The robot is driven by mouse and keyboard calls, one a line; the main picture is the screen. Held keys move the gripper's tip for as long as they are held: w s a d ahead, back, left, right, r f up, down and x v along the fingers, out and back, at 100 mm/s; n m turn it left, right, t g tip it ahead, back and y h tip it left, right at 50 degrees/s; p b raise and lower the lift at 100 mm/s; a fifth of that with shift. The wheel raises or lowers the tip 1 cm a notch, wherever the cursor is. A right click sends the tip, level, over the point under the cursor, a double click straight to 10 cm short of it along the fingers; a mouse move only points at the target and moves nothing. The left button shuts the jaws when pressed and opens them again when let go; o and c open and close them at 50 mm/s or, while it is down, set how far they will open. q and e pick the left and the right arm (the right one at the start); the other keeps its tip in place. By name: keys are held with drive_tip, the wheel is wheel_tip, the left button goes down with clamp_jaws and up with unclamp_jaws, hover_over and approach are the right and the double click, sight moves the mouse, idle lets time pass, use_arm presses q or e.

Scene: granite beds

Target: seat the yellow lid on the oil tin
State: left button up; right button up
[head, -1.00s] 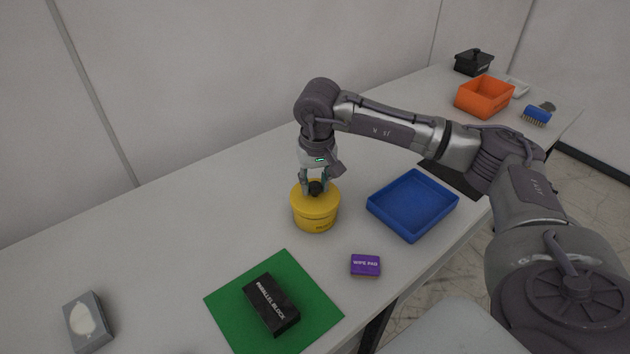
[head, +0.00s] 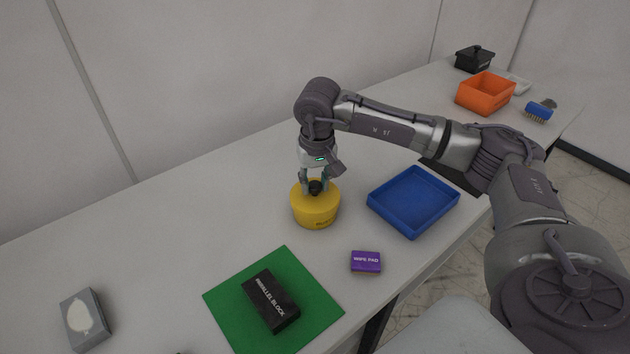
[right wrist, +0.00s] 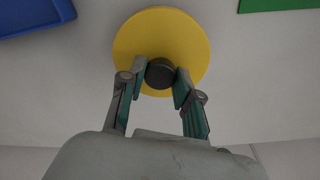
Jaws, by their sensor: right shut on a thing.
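The yellow oil tin (head: 316,214) stands upright on the table in the head view. The yellow lid (head: 303,189) with a dark knob is on top of it, and I see no clear gap between them. In the right wrist view the round lid (right wrist: 185,35) hides the tin below. My right gripper (head: 316,188) points straight down and is shut on the lid's black knob (right wrist: 159,73), with one finger on each side. My left gripper is not in view.
A blue tray (head: 412,228) is right of the tin. A purple wipe pad box (head: 366,261) and a green mat (head: 240,318) with a black parallel block (head: 271,300) lie in front. A grey box (head: 85,320) is at left; an orange bin (head: 485,100) stands far right.

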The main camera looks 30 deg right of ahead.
sight(316, 190)
drive_tip(key=shift+f, duration=0.25)
idle(0.3)
drive_tip(key=o, duration=1.1)
drive_tip(key=shift+o, duration=0.2)
drive_tip(key=shift+r, duration=0.1)
wheel_tip(316, 190, up, 12)
drive_tip(key=s, duration=0.1)
drive_tip(key=shift+s+a, duration=0.15)
drive_tip(key=shift+a, duration=0.1)
